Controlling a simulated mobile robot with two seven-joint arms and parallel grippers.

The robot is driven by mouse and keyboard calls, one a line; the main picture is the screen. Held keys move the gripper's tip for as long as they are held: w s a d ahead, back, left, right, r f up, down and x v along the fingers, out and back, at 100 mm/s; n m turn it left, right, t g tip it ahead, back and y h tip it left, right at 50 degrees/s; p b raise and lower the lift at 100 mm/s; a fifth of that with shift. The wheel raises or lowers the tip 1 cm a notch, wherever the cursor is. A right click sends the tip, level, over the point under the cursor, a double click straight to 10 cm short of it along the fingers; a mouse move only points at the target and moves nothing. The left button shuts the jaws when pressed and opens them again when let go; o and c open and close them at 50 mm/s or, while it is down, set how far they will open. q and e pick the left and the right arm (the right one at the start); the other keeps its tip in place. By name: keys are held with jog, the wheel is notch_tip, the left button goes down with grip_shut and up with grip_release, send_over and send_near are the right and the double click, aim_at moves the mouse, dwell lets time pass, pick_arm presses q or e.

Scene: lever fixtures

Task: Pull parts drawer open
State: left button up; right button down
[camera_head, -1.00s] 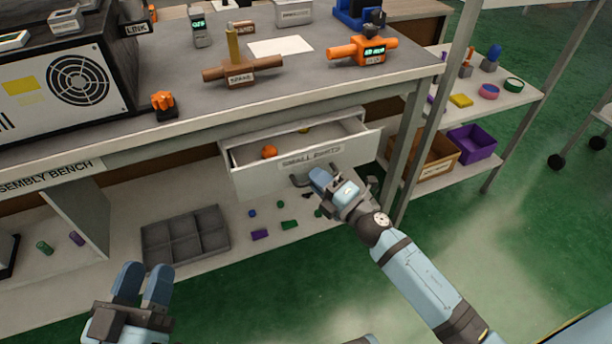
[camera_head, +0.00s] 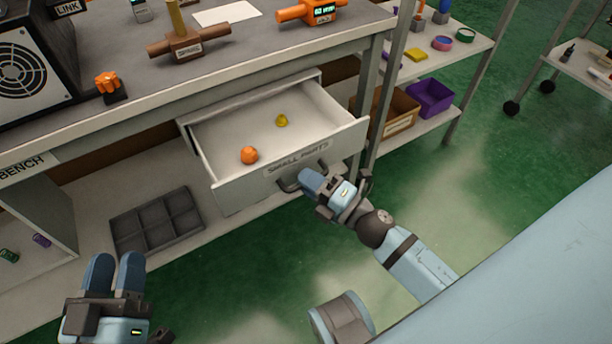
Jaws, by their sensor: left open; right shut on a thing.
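The parts drawer (camera_head: 237,191), labelled SMALL PARTS, stands well out from under the bench top. An orange piece (camera_head: 249,155) and a yellow piece (camera_head: 281,120) lie inside it. Its dark handle (camera_head: 288,186) is on the front face, partly hidden by my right gripper. My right gripper (camera_head: 309,184) is at the handle and shut on it. My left gripper (camera_head: 115,270) is open and empty at the lower left, apart from the drawer, over the floor in front of the bench.
A grey compartment tray (camera_head: 157,222) lies on the lower shelf left of the drawer. A bench leg (camera_head: 376,90) stands just right of the drawer. Brown and purple bins (camera_head: 432,97) sit on the side shelf. The green floor in front is clear.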

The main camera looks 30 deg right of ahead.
jog(key=c, duration=1.2)
grip_release()
jog(key=v, duration=1.4)
jog(key=shift+r+p, duration=0.1)
jog(key=shift+p, duration=0.3)
jog(key=shift+w, duration=0.1)
